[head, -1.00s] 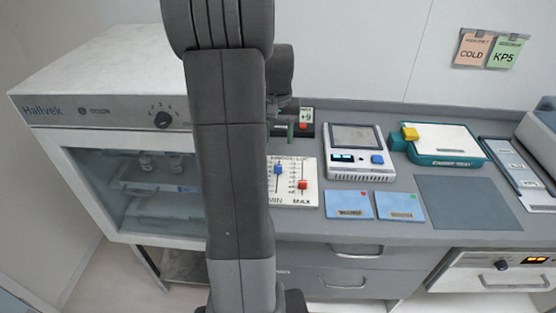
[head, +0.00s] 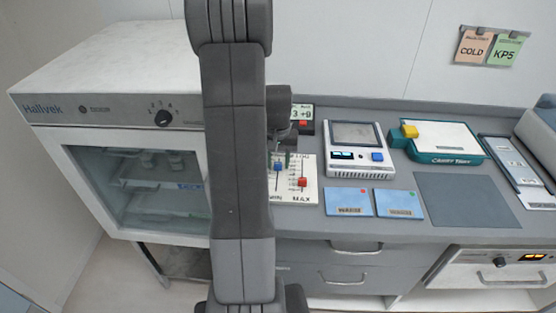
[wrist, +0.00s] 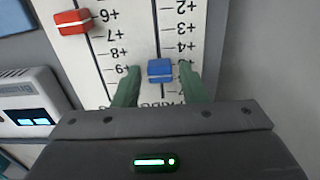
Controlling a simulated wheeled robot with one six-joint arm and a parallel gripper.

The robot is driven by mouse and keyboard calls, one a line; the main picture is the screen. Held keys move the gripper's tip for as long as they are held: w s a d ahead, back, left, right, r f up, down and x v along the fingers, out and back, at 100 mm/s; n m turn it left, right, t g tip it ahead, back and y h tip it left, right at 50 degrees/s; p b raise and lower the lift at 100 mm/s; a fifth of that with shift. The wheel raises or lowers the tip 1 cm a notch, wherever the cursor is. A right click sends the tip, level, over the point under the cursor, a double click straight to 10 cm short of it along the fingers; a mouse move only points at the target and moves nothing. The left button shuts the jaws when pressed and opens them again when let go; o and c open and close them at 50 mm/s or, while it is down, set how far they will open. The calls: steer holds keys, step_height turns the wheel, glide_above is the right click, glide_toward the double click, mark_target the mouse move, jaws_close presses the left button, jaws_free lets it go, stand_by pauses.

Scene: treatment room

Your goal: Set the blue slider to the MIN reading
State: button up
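The white slider panel (head: 309,196) lies on the grey counter, with MIN and MAX printed at its front edge. The blue slider (head: 278,167) is on the left track, towards the panel's back half; the wrist view shows its knob (wrist: 161,70) beside a numbered scale, a little past the +4 mark. The red slider (head: 302,182) is on the right track; it shows at upper left in the wrist view (wrist: 73,21). My gripper (wrist: 160,76) is open, its green fingers on either side of the blue knob with gaps showing. My arm hides part of the panel's left side.
Two blue cards (head: 349,202) (head: 399,204) lie in front of that device. A glass-fronted cabinet (head: 120,75) is at left.

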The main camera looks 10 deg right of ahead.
jaws_close()
steer(key=shift+s+a+b, duration=0.25)
steer(key=shift+s+a, duration=0.05)
steer(key=shift+s, duration=0.65)
steer(key=shift+s+a+b, duration=0.25)
steer(key=shift+s, duration=0.7)
steer(key=shift+o, duration=1.3)
jaws_free()
steer(key=shift+r, duration=0.1)
step_height(320, 180, up, 14)
steer(key=shift+f, duration=0.2)
